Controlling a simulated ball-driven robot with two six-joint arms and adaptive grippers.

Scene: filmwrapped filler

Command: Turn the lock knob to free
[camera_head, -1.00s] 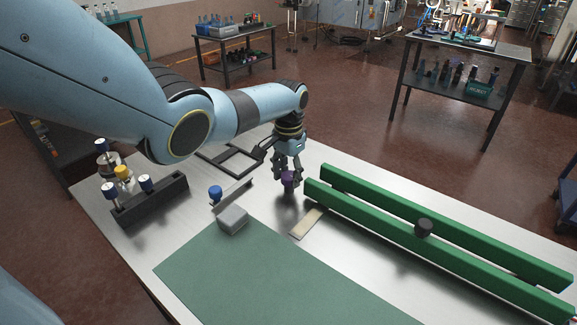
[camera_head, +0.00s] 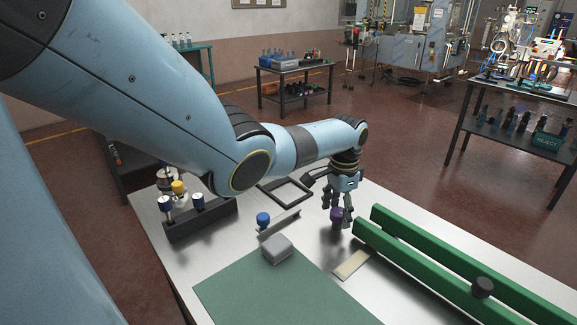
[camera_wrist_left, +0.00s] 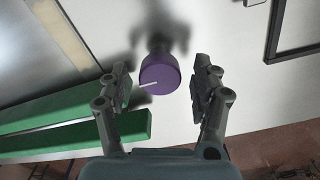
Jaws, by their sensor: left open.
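A purple knob (camera_head: 337,216) with a white line on its top stands upright on the metal table. In the wrist view the knob (camera_wrist_left: 160,74) lies between my left gripper's two fingers, and the line points left, slightly down. My left gripper (camera_head: 339,205) points down at the knob. It is open, with a gap between each finger and the knob in the wrist view (camera_wrist_left: 160,88). I cannot tell how far the fingertips reach down beside the knob. My right gripper is out of view.
Two long green rails (camera_head: 405,235) lie right of the knob, with a black knob (camera_head: 482,287) on one. A black frame (camera_head: 285,192) lies behind.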

